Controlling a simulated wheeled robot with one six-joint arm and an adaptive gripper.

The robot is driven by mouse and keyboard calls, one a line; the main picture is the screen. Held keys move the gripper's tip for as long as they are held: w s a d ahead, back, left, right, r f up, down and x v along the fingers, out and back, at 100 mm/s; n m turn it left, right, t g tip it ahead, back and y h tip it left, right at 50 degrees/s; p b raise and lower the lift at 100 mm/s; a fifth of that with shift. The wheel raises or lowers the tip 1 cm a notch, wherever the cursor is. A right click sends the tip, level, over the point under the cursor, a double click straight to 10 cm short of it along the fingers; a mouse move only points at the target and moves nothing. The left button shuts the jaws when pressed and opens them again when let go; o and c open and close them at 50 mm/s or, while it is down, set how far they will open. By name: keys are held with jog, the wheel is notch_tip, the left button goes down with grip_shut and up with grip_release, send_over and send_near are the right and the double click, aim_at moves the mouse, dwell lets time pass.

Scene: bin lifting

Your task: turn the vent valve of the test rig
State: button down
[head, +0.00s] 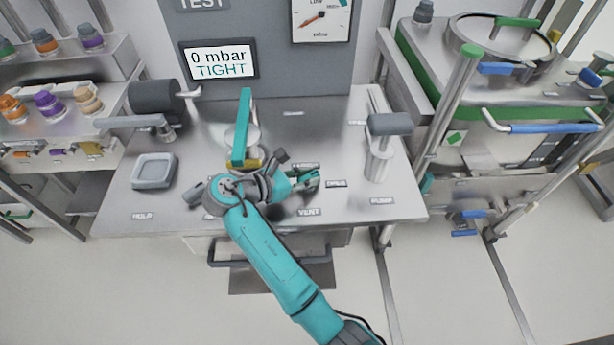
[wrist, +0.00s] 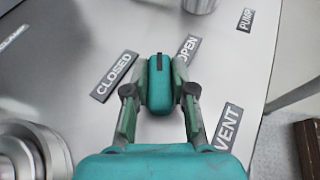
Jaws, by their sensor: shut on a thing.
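The vent valve's teal handle (wrist: 158,85) stands between my gripper's (wrist: 158,100) two fingers in the wrist view. The fingers are shut on it, one on each side. A dark mark shows on its top. It lies between the CLOSED label (wrist: 114,76) and the OPEN label (wrist: 187,48), closer to OPEN. The VENT label (wrist: 228,128) is to the right of the fingers. In the head view my gripper (head: 306,180) is low over the bench, just above the VENT label (head: 309,212); my wrist hides most of the valve there.
The steel bench (head: 350,150) carries a tall teal lever (head: 242,128), a grey dish (head: 154,171) and a pump handle (head: 390,125). A display (head: 219,61) reads "0 mbar TIGHT" beside a dial gauge (head: 320,18). A cart with a lidded vessel (head: 500,38) stands at the right.

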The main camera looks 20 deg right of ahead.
jog(key=c, duration=1)
grip_release()
jog(key=shift+o, duration=0.2)
jog(key=shift+v, duration=3.75)
